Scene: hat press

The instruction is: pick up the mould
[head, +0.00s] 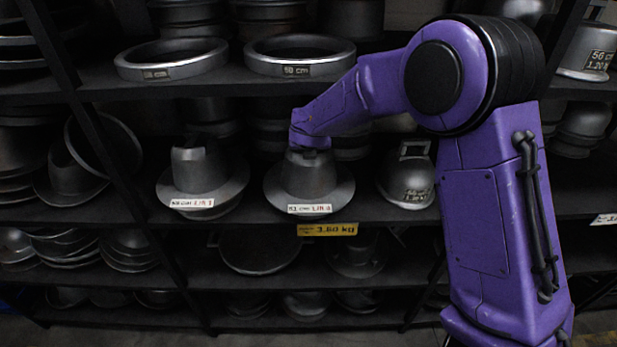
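A grey metal hat-shaped mould (325,186) with a wide brim and a white label stands on the middle shelf. My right arm reaches in from the right, and its purple gripper (309,152) is at the top of this mould's crown. The fingertips are small and dark against the mould, so I cannot tell whether they are open, shut or touching it. A similar mould (200,172) stands to its left, and a mould with a handle on top (408,180) stands to its right. My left gripper is not in view.
Metal rings (172,59) lie on the shelf above, close over the moulds. A yellow weight tag (327,229) hangs on the shelf edge (250,218). Slanted dark uprights (120,170) bound the bay. More moulds fill the lower shelves.

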